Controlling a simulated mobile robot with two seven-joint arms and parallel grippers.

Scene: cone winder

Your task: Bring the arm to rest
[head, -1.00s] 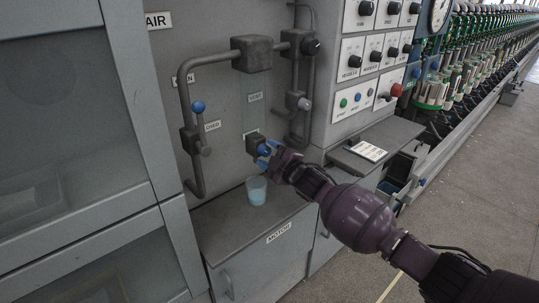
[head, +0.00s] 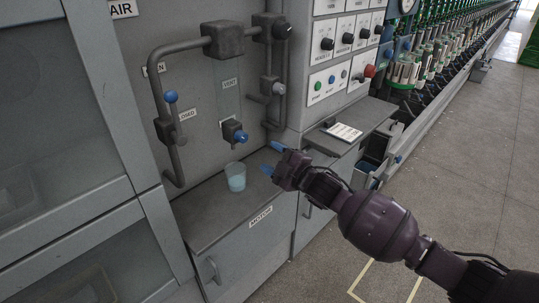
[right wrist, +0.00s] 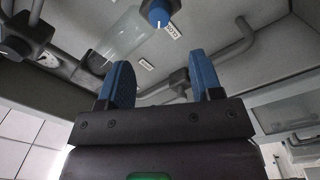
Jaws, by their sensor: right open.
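My right gripper (head: 272,159) is open and empty, with blue fingertips, in front of the machine panel and above the grey cabinet top (head: 205,225). It is to the right of and apart from a blue-knobbed valve (head: 240,136) under the VENT label. In the right wrist view its two blue fingers (right wrist: 157,85) stand apart with nothing between them; a blue knob (right wrist: 158,14) shows beyond them. My left gripper is not in view.
A control box (head: 336,75) with knobs and a red button is above right of the gripper. A ledge with a white card (head: 342,132) juts out below it. Open floor (head: 465,170) lies to the right.

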